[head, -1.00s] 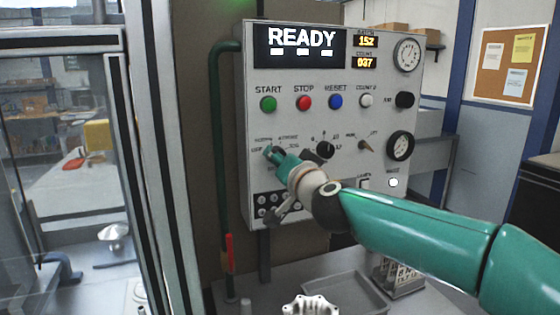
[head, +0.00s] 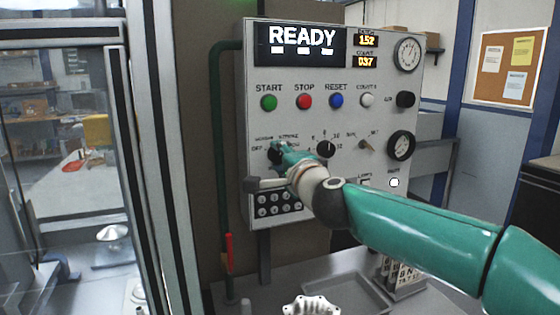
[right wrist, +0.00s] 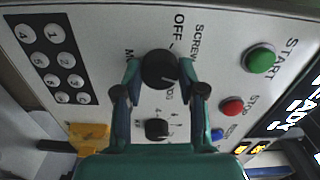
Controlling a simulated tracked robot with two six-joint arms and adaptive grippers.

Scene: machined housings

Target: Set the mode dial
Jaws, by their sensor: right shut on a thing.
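The mode dial is a round black knob on the light grey control panel (head: 350,112). In the right wrist view the mode dial (right wrist: 158,68) sits between the two fingertips, with lettering such as "OFF" and "SCREW" around it. My right gripper (head: 279,152) reaches the dial from the front in the head view; its fingers largely cover the dial there. In the right wrist view my right gripper (right wrist: 159,74) is shut on the dial, one finger on each side. A pale mark shows on the knob, but its exact setting is hard to read. My left gripper is not in view.
A second black knob (head: 326,149) is close to the right of the gripper. A keypad (head: 273,205) is below. Green (head: 269,102), red (head: 304,102) and blue (head: 336,101) buttons are above. The display (head: 301,46) reads READY. A metal tray (head: 345,292) lies below.

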